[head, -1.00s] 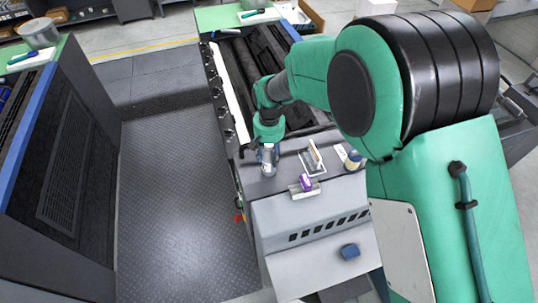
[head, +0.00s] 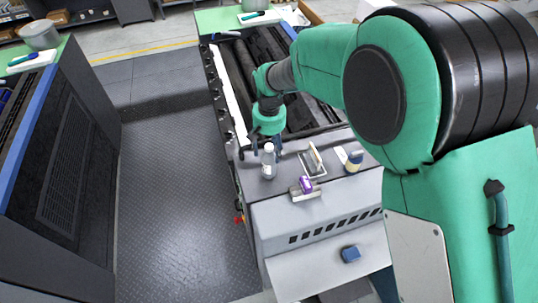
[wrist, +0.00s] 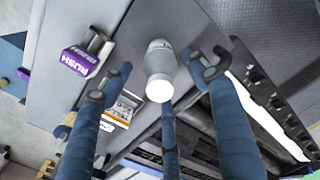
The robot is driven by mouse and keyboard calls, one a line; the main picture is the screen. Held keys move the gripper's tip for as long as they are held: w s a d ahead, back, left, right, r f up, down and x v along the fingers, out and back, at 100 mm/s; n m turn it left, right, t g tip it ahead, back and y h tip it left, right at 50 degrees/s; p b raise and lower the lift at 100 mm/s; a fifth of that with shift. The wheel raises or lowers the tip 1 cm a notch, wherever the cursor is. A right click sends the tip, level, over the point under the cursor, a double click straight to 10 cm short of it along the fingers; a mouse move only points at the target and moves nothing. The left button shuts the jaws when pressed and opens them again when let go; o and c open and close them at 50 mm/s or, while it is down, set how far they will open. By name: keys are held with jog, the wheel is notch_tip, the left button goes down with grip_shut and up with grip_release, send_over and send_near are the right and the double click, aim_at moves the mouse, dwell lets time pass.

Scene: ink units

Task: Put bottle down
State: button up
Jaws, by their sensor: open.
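The bottle (head: 268,161) is grey and translucent with a white cap. It stands upright on the grey top of the machine (head: 252,184), near its left edge. My gripper (head: 267,146) is just behind and above the bottle in the head view. In the wrist view, the bottle (wrist: 161,69) sits between the spread blue fingers of my gripper (wrist: 160,70), with a gap on each side. The gripper is open and does not touch the bottle in that view.
Dark rollers (head: 250,75) lie behind.

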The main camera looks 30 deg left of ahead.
notch_tip(320, 180, up, 7)
jog(key=shift+r, duration=0.2)
dwell(0.7)
dwell(0.4)
jog(key=shift+w+d+r, duration=0.1)
jog(key=shift+d+r, duration=0.15)
jog(key=s+d+r+m+t, duration=0.1)
jog(key=d+r, duration=0.5)
jog(key=d, duration=0.3)
jog(key=d+r+m+t+y, duration=0.1)
jog(key=d+r, duration=0.4)
jog(key=d, duration=0.4)
jog(key=s+d+r+m, duration=0.1)
jog(key=d+r, duration=0.5)
jog(key=d, duration=0.3)
jog(key=s+d+r+m+t, duration=0.1)
jog(key=s+d+m, duration=0.1)
jog(key=s+d, duration=0.7)
jog(key=s+d+r+m+t+h, duration=0.1)
jog(key=s+d+m+t, duration=0.1)
jog(key=s+d, duration=0.7)
jog(key=d, duration=0.4)
jog(key=shift+s+d+r+t, duration=0.25)
jog(key=shift+d+r+t, duration=0.05)
jog(key=shift+d, duration=0.05)
